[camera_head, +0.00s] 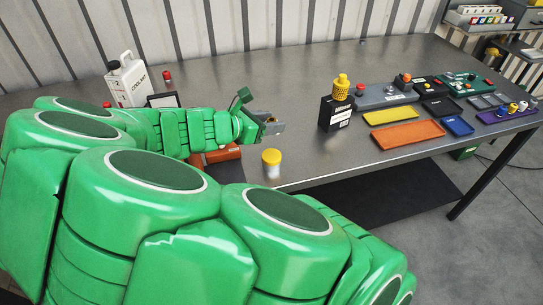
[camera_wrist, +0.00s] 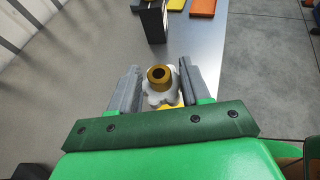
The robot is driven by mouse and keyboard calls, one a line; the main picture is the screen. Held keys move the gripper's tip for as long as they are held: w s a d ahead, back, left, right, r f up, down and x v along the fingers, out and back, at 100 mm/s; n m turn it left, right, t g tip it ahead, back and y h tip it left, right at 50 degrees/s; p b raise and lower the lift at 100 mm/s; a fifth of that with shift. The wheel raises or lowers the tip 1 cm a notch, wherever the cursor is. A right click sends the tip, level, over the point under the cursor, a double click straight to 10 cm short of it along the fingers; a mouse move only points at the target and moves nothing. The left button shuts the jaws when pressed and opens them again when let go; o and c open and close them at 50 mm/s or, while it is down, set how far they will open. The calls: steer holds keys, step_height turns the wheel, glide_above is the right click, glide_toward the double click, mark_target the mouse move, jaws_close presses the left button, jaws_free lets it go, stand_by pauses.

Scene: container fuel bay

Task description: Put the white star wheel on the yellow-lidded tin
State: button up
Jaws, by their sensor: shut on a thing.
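My gripper (camera_head: 274,126) is over the near edge of the grey table, reaching right. In the wrist view its two grey jaws (camera_wrist: 160,88) are shut on the white star wheel (camera_wrist: 151,98), which has a brass-coloured hub with a dark hole on top. The star wheel cannot be made out in the head view. The yellow-lidded tin (camera_head: 272,170) stands upright on the table near its front edge, a little below the gripper in the picture. A patch of yellow (camera_wrist: 172,107) shows just under the wheel in the wrist view, apparently the lid; I cannot tell whether they touch.
A black box (camera_head: 336,115) with a yellow knobbed piece (camera_head: 341,87) stands further right. Beyond are yellow (camera_head: 391,117), orange (camera_head: 408,134) and blue (camera_head: 458,126) trays. A white coolant jug (camera_head: 127,82) stands at the back left. The table between tin and black box is clear.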

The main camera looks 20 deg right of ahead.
mark_target(269, 158)
steer(key=shift+f, duration=5.05)
steer(key=shift+f, duration=0.15)
steer(key=o, duration=1.1)
steer(key=shift+c, duration=0.2)
steer(key=v, duration=1.2)
